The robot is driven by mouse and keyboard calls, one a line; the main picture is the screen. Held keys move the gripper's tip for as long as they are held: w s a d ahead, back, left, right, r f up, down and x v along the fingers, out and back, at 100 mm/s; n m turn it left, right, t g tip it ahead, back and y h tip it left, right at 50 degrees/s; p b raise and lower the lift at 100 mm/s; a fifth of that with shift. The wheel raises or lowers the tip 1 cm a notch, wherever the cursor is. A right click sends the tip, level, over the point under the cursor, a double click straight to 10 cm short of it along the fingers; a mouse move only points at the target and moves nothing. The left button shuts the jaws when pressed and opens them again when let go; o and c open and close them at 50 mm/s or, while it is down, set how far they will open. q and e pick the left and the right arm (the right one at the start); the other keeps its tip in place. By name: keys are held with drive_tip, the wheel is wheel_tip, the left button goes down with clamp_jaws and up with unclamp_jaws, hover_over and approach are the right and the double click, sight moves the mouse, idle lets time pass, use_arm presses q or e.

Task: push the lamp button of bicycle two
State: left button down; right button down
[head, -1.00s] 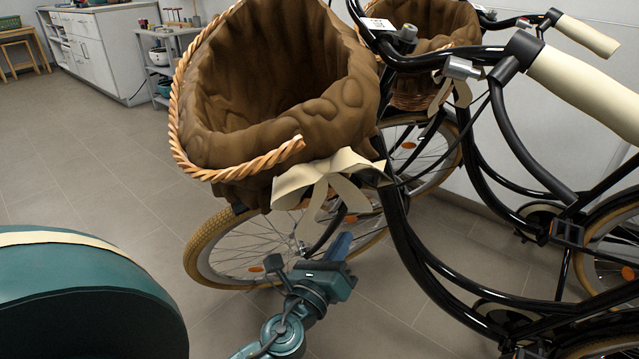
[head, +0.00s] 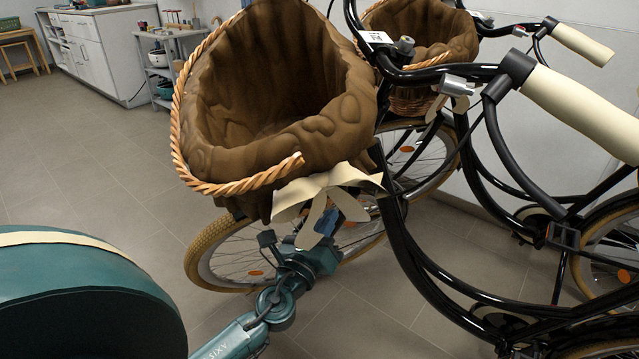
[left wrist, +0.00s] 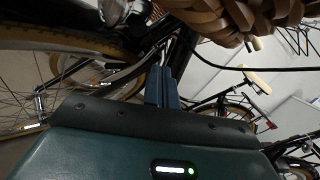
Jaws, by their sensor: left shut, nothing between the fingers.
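The near black bicycle (head: 405,235) carries a wicker basket (head: 240,172) with a brown lining and a cream bow (head: 325,190). A second bicycle with a similar basket (head: 425,25) stands behind it. I cannot tell which one is bicycle two. A round chrome part, possibly a lamp (left wrist: 114,10), shows at the top left of the left wrist view. No lamp button can be made out. My left gripper (head: 347,203) is shut and empty below the near basket, partly hidden by the bow. Its blue fingers (left wrist: 163,88) point toward the bicycle's front in the left wrist view.
The front wheel (head: 205,250) is close beside my left wrist. The near handlebar (head: 580,110) and frame tubes are to the right. Open tiled floor (head: 90,170) lies to the left, with a white cabinet (head: 125,50) and a grey shelf cart (head: 165,70) behind.

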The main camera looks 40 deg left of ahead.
use_arm(q)
drive_tip(key=w+a, duration=0.1)
drive_tip(key=w+a+r, duration=0.1)
drive_tip(key=shift+a+r+p, duration=0.15)
drive_tip(key=shift+a+p, duration=0.15)
drive_tip(key=shift+a, duration=0.1)
use_arm(e)
drive_tip(key=shift+s+f, duration=0.15)
drive_tip(key=shift+f, duration=0.1)
drive_tip(key=shift+r, duration=0.25)
idle(1.3)
use_arm(q)
drive_tip(key=shift+a+r, duration=0.1)
drive_tip(key=shift+w+a+r, duration=0.1)
drive_tip(key=shift+w+a, duration=0.1)
